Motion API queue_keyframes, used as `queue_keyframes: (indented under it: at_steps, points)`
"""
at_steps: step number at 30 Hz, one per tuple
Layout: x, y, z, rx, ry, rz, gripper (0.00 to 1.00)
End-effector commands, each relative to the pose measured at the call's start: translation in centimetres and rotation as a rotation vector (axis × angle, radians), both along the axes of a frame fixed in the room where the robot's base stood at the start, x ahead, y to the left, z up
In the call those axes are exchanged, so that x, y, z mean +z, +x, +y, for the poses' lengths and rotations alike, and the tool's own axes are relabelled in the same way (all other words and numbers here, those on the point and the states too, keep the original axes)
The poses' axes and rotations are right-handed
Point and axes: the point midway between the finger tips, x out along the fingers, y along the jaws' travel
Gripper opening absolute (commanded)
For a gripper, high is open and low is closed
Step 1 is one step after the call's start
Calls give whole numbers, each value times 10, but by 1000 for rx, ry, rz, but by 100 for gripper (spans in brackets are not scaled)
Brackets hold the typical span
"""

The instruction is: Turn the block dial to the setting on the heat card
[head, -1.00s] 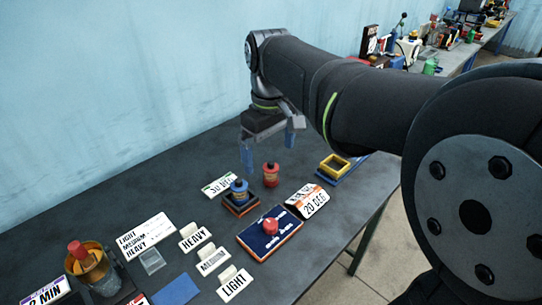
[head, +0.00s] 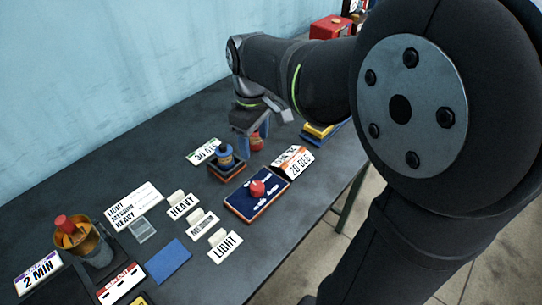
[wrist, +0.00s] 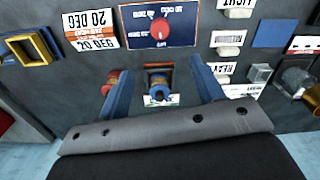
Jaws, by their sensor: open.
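The block dial is a red knob (head: 257,188) on a dark blue panel (head: 240,207) with white markings. In the wrist view the knob (wrist: 160,29) is at the top middle; its exact setting is too small to read. An orange and white card (head: 296,164) reading 20 DEG stands beside the panel; it also shows in the wrist view (wrist: 90,29).
A green-edged card (head: 203,150) lies behind. HEAVY (head: 183,207), MEDIUM (head: 204,229) and LIGHT (head: 226,246) labels stand left of the panel.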

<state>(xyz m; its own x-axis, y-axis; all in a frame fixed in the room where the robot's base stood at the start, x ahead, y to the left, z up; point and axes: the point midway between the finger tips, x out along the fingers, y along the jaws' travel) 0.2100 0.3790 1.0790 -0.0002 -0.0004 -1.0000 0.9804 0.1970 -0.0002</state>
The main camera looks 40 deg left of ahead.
Motion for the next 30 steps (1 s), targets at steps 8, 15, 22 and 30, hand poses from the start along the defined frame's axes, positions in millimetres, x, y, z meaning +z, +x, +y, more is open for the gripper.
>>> queue_keyframes:
  at_steps: [8,15,22,30]
  points:
    - [-48,0,-1,-2,-6,3,61]
    - [-101,-1,-1,-2,-5,3,61]
    - [-144,-1,-1,-2,-3,3,61]
    - [-166,0,0,-2,0,1,61]
